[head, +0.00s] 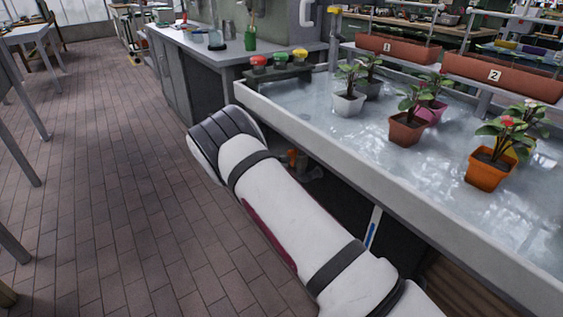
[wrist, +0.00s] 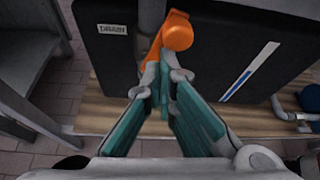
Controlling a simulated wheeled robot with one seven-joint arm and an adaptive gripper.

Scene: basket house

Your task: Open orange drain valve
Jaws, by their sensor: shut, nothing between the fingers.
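The orange drain valve handle (wrist: 177,33) shows in the wrist view, with a rounded knob and a flat lever running down to the left. A "DRAIN" label (wrist: 113,29) is to its left on a dark panel. My gripper (wrist: 163,76) is shut and empty, with its tips at the lower end of the lever. I cannot tell whether they touch it. The tips hide the lower part of the valve.
The white basin (head: 350,165) holds water and several potted plants above the valve. A grey pipe (wrist: 150,18) runs behind the handle. A wooden shelf (wrist: 112,112) lies below, with a blue valve part (wrist: 311,99) at the right. The brick floor (head: 110,150) at left is clear.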

